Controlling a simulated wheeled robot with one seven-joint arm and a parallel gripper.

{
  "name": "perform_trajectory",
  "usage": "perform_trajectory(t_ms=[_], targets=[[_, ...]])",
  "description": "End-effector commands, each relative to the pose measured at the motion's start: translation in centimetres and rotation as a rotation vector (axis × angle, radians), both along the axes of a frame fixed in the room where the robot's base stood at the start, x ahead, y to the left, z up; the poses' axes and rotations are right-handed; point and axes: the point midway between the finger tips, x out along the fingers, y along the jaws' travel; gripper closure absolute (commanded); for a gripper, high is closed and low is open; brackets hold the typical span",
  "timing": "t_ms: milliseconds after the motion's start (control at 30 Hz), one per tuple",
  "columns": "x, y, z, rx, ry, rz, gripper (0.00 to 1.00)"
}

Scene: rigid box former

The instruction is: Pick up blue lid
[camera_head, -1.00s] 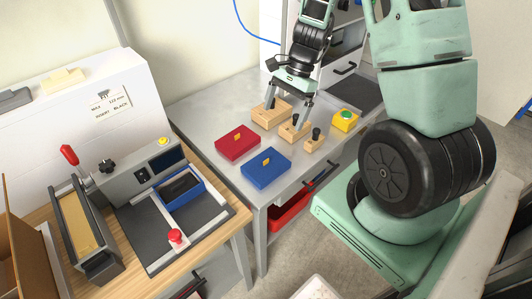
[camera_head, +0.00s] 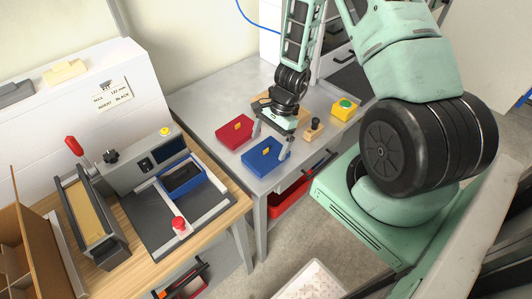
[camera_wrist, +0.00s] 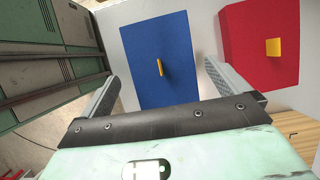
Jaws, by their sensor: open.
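The blue lid (camera_head: 262,158) lies flat on the grey table beside the red lid (camera_head: 234,132). It has a small yellow handle on top. My gripper (camera_head: 271,142) is open and empty above the blue lid, with one finger reaching over its far side and the other near its right side. In the wrist view the blue lid (camera_wrist: 165,55) with its upright handle (camera_wrist: 159,67) lies ahead, between the spread fingers of the gripper (camera_wrist: 160,78). The red lid also shows in that view (camera_wrist: 258,75), right of the right finger.
Wooden blocks with black knobs (camera_head: 313,131) and a yellow box with a green button (camera_head: 344,109) stand right of my gripper. A box former with a blue open box (camera_head: 200,183) is on the wooden bench (camera_head: 226,222) at left. The table's front edge is close to the blue lid.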

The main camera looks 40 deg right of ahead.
Motion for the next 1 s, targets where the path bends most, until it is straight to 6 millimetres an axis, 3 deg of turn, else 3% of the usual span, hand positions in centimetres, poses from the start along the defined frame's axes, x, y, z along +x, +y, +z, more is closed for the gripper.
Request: perform_trajectory(t_ms=[300, 600, 733, 1000], targets=[[0.0, 1.4, -3.1, 0.002, 0.001, -0.001, 0.00], [0.0, 1.5, -3.4, 0.000, 0.000, 0.001, 0.00], [0.0, 1.5, -3.4, 0.000, 0.000, 0.001, 0.36], [0.0, 1.5, -3.4, 0.000, 0.000, 0.001, 0.37]])
